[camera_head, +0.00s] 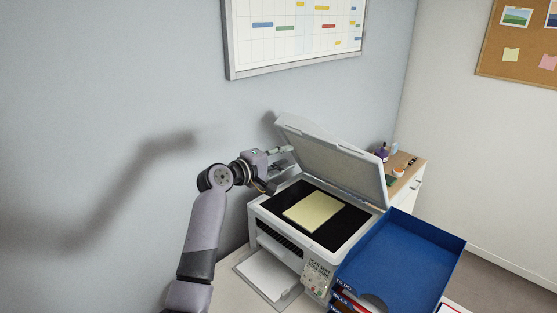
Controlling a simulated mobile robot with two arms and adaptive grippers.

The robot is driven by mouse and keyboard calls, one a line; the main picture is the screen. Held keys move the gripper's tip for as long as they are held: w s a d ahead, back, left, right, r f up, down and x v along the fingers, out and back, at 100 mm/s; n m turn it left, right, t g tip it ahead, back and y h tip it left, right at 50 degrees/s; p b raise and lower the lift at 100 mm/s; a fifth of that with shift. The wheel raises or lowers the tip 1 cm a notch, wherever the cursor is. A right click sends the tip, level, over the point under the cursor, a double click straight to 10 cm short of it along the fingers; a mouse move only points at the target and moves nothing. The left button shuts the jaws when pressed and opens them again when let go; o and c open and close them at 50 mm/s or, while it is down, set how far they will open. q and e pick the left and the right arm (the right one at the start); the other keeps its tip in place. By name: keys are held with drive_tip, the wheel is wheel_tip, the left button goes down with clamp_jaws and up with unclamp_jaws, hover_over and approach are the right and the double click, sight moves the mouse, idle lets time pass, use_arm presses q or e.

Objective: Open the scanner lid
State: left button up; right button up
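The scanner (258,222) is a white machine on the desk. Its lid (335,160) is raised and tilted back, showing its pale underside. The dark scanner bed is exposed, and a pale yellow sheet (314,210) lies on it. My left gripper (283,164) is at the left side of the lid, between the lid and the bed. I cannot tell whether it touches the lid or whether its small fingers are apart. My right gripper is not in view.
A blue tray stack (432,240) stands close on the scanner's right. A paper tray (262,278) sticks out at the scanner's front. Behind the lid, a wooden-topped cabinet (414,165) holds small bottles. A wall planner (295,30) hangs above, on the wall behind my arm.

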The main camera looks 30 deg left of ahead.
use_arm(q)
drive_tip(key=shift+v, duration=1.05)
drive_tip(key=shift+f, duration=0.1)
